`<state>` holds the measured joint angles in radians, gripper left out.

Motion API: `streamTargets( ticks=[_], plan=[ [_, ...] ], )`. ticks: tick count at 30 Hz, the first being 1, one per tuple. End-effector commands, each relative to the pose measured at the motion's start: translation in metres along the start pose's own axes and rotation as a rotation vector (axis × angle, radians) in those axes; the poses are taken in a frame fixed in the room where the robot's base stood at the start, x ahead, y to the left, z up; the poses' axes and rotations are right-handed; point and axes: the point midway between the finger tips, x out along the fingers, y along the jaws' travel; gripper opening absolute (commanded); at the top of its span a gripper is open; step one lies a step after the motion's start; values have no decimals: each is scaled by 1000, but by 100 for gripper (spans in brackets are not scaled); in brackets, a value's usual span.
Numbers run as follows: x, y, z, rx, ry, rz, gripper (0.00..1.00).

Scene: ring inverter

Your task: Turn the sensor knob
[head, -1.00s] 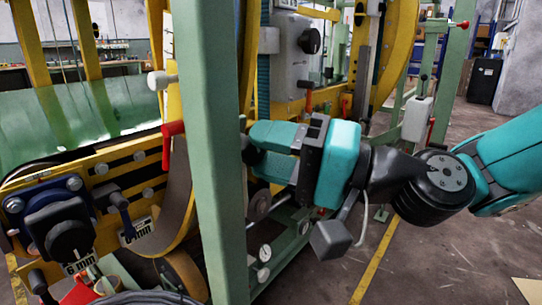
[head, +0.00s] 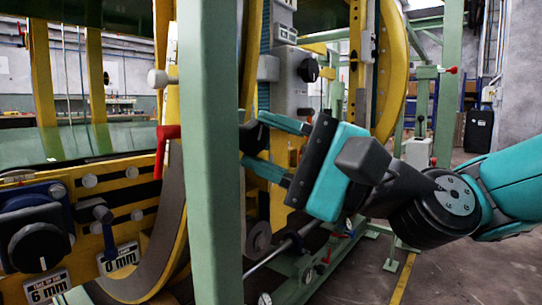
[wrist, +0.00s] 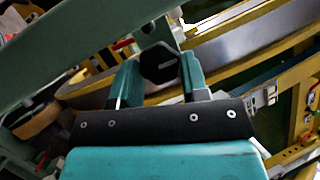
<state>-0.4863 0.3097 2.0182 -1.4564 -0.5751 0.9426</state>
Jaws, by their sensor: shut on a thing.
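In the head view my gripper (head: 250,142) reaches left toward the green post, tilted. A dark part of the held knob (head: 251,134) shows by the fingertips; the post hides the rest. I cannot tell from any label whether this is the sensor knob.
The green post (head: 210,170) stands directly beside the fingertips. A black knob on a grey box (head: 308,70) is above my gripper. Another large black knob (head: 38,247), by a 6 mm label, is at lower left. Yellow frames and rails surround the machine; floor shows at right.

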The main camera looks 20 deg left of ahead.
Motion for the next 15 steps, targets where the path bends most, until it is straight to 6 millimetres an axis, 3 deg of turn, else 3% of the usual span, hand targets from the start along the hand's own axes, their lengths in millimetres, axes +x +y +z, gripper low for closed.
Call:
streamTargets(
  ticks=[12, 13, 15],
  plan=[
    [0, 1, 1, 7, -4, 1, 18],
    [0, 1, 1, 7, -3, 1, 48],
    [0, 1, 1, 6, -3, 0, 52]
  ],
)
